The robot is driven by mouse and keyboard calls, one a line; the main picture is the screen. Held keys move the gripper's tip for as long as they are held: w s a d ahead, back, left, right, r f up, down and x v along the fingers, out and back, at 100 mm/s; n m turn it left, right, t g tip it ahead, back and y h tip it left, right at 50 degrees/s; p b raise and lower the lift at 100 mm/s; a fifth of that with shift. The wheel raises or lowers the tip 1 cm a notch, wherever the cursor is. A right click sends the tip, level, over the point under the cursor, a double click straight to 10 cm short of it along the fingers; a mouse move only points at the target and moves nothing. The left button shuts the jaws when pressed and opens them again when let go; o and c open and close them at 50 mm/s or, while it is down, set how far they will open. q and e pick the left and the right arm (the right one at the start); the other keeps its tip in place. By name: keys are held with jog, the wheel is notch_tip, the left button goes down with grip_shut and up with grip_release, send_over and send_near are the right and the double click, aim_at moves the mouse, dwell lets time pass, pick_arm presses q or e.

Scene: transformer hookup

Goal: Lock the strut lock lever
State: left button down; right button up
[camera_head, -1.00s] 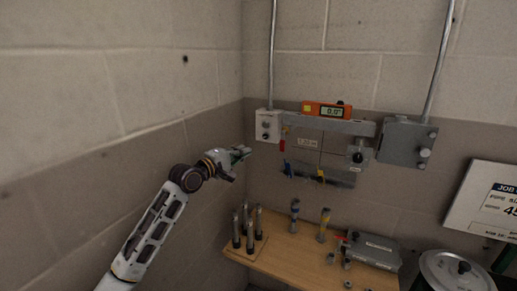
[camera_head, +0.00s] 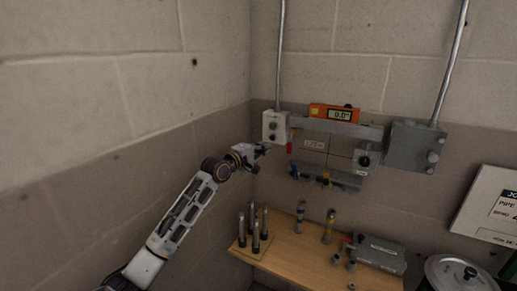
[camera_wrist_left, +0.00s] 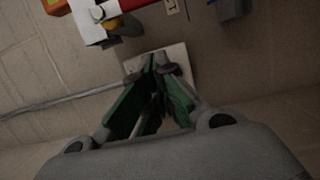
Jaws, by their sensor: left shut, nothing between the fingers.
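A short red lever (camera_head: 289,148) hangs down near the left end of the grey strut (camera_head: 340,129) on the wall. I take it to be the lock lever. In the left wrist view a red bar (camera_wrist_left: 107,10) on a pale block shows at the top edge, clear of the fingers. My left gripper (camera_head: 264,149) is just below the pale wall box (camera_head: 275,126), left of the lever and apart from it. In the left wrist view its green-padded fingers (camera_wrist_left: 160,62) meet at the tips and hold nothing. The box's pale plate shows behind them. My right gripper is not in view.
An orange level (camera_head: 333,113) reading 0.0° sits on the strut. A grey box (camera_head: 408,146) with conduit is at the right. A wooden shelf (camera_head: 295,262) below carries upright rods, fittings and a grey case. A wall stands close on the left.

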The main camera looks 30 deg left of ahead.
aim_at(290, 143)
pick_arm(q)
jog(key=shift+w+d+p, duration=0.35)
jog(key=shift+d, duration=0.4)
jog(key=shift+w+d+p, duration=0.4)
jog(key=shift+d, duration=0.4)
jog(key=shift+w+d+p, duration=0.35)
jog(key=shift+d, duration=0.4)
jog(key=shift+a, duration=0.1)
